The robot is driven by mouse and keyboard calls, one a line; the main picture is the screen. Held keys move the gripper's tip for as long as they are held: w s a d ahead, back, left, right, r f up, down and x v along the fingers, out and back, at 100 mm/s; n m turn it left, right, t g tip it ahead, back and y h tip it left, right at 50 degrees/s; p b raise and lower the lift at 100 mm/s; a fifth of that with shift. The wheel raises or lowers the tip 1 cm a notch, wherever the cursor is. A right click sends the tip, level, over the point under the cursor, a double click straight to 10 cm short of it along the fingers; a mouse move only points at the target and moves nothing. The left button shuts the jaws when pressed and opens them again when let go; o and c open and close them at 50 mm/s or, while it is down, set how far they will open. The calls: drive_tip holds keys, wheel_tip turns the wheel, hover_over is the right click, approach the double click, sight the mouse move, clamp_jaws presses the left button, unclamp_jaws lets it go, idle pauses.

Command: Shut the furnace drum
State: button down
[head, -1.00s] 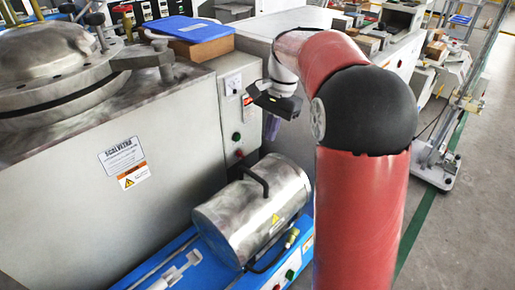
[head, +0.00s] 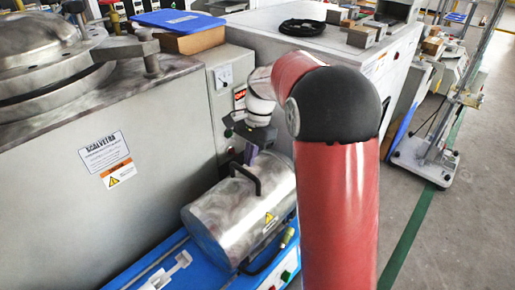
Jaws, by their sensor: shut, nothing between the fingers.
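The furnace drum (head: 222,222) is a silver horizontal cylinder on a blue base in the head view. A black handle (head: 243,176) stands on its upper side. The drum looks like a whole cylinder, and I see no clear gap between its halves; its far side is partly hidden by my arm. My gripper (head: 250,155) is shut and empty, pointing down just behind and above the handle. I cannot tell whether it touches the handle or the drum.
A large grey machine (head: 120,190) with a round metal lid (head: 55,50) stands on the left. A control panel (head: 232,95) is close behind my gripper. A blue-topped box (head: 190,35) sits above.

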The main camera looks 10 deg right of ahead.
drive_tip(key=shift+s+a+r, duration=0.1)
drive_tip(key=shift+s+a, duration=0.25)
drive_tip(key=shift+a, duration=0.2)
drive_tip(key=shift+s+a, duration=0.15)
drive_tip(key=shift+a, duration=0.1)
drive_tip(key=s+a+p, duration=0.2)
drive_tip(key=s+a, duration=0.5)
drive_tip(key=a, duration=0.4)
drive_tip(key=s+a+p, duration=0.2)
drive_tip(key=s+a, duration=0.6)
drive_tip(key=a, duration=0.4)
drive_tip(key=shift+s, duration=0.15)
